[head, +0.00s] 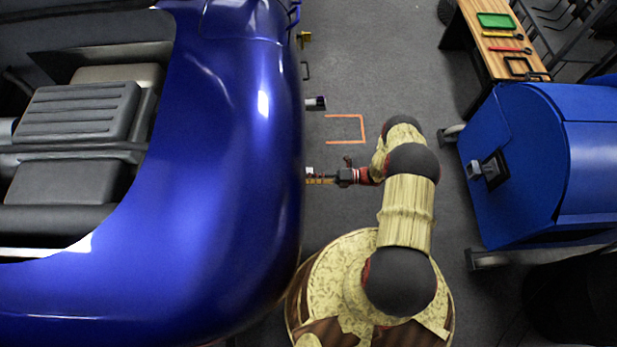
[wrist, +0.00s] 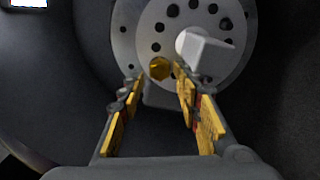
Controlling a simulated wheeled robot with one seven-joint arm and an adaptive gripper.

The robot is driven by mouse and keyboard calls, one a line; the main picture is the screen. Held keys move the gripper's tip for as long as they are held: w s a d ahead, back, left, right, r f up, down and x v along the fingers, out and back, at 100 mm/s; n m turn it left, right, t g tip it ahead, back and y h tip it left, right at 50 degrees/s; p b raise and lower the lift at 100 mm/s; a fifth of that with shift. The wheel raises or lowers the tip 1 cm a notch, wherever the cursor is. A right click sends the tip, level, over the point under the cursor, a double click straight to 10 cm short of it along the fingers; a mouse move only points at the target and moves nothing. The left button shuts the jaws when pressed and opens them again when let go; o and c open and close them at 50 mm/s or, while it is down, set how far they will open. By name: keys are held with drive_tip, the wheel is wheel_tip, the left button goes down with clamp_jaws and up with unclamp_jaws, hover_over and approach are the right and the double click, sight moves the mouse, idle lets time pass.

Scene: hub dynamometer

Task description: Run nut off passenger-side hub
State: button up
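In the wrist view the hub (wrist: 225,18) is a pale round disc with a ring of dark holes. A gold nut (wrist: 160,68) shows low on its face, and a light grey square block (wrist: 207,50) sticks out to the right of it. My gripper (wrist: 157,76) faces the hub with its yellow-padded fingers apart. The nut appears in the gap between the fingertips, nearer the right one; I cannot tell whether either touches it. In the head view my gripper (head: 318,178) reaches left to the blue car's side, and the bodywork hides the hub.
The blue car (head: 225,150) fills the left. A dark cylinder (head: 316,103) and a yellow piece (head: 304,38) stick out along its side. An orange bracket (head: 362,128) marks the floor.

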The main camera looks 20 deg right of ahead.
drive_tip(key=m, duration=1.1)
drive_tip(key=shift+w+m, duration=0.1)
drive_tip(key=shift+m, duration=0.3)
drive_tip(key=shift+a, duration=0.1)
drive_tip(key=x, duration=0.3)
drive_tip(key=shift+a, duration=0.1)
idle(0.4)
drive_tip(key=shift+c, duration=1.3)
clamp_jaws()
